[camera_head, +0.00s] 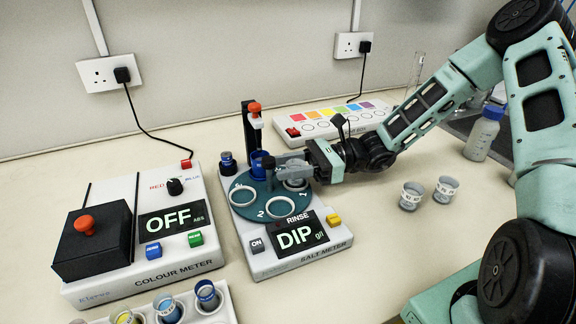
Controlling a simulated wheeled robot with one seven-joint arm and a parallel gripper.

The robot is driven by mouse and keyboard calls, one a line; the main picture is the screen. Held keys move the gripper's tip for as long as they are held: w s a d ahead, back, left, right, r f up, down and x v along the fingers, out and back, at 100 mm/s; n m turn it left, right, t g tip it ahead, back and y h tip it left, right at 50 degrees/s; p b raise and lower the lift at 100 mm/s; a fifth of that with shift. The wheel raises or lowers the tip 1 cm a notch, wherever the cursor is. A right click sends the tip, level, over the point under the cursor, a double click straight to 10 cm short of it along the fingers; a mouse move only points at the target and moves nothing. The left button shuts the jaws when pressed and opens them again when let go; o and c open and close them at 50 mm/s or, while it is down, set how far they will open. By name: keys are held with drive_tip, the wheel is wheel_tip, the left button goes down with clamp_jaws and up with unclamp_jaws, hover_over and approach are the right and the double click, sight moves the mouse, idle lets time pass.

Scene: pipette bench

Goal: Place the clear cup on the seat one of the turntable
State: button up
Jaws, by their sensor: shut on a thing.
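My gripper (284,172) is over the right side of the dark teal turntable (262,207). It is shut on a clear cup (296,184), which is partly hidden by the fingers. The cup is low at the right seat position; I cannot tell whether it rests on the turntable. White seat rings show at the left (242,194) and front (280,207) of the turntable, both empty. The numbers 1 and 2 are marked near the front; which seat each number belongs to is hard to tell. A blue cup (258,166) is at the back of the turntable.
The salt meter (300,258) carries the turntable, with a red-topped post (254,112) behind. The colour meter (140,235) stands left. Two marked cups (411,196) (446,189) and a bottle (483,135) stand right. A colour-strip box (325,122) lies behind.

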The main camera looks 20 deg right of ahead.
drive_tip(key=shift+f, duration=0.1)
drive_tip(key=o, duration=0.7)
drive_tip(key=d, duration=0.4)
drive_tip(key=s+d, duration=0.1)
drive_tip(key=d, duration=0.7)
drive_tip(key=shift+s+b, duration=0.25)
drive_tip(key=shift+b, duration=0.15)
